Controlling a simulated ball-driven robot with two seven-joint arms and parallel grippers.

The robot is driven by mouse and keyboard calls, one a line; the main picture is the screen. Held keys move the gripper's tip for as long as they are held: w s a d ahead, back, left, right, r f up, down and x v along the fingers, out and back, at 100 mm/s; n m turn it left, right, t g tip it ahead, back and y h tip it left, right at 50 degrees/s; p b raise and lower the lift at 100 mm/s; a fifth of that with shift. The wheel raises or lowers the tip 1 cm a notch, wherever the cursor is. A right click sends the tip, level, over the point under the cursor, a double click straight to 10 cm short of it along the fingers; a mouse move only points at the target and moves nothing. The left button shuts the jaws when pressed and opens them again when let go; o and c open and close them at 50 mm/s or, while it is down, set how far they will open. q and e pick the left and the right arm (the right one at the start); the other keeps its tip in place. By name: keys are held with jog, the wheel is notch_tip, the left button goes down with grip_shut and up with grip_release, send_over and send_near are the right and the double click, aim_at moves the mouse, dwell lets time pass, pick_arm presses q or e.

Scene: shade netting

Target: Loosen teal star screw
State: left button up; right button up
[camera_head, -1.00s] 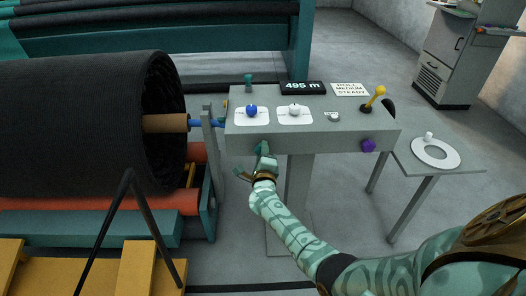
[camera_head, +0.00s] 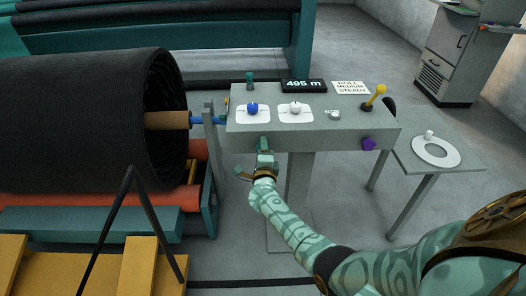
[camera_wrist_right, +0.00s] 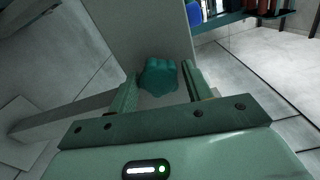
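The teal star screw (camera_wrist_right: 160,76), a lobed knob, sits on the grey console's front face in the right wrist view. In the head view a teal bit of it (camera_head: 264,143) shows under the console's front edge, just above my right gripper (camera_head: 265,157). In the wrist view the fingers of my right gripper (camera_wrist_right: 158,84) stand on either side of the screw, with a narrow gap at each side. The gripper is open and the screw lies at its fingertips. My left gripper is not in view.
The console (camera_head: 310,138) carries a blue knob (camera_head: 253,107), a white knob (camera_head: 295,107), a yellow lever (camera_head: 376,95) and a purple knob (camera_head: 368,144). A black netting roll (camera_head: 80,120) stands to the left. A small table (camera_head: 465,160) with a white ring stands right.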

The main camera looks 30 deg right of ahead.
jog(key=shift+o, duration=0.3)
jog(key=shift+s, duration=0.1)
jog(key=p+v, duration=0.7)
jog(key=v, duration=0.9)
jog(key=shift+a, duration=0.2)
jog(key=shift+f, duration=0.1)
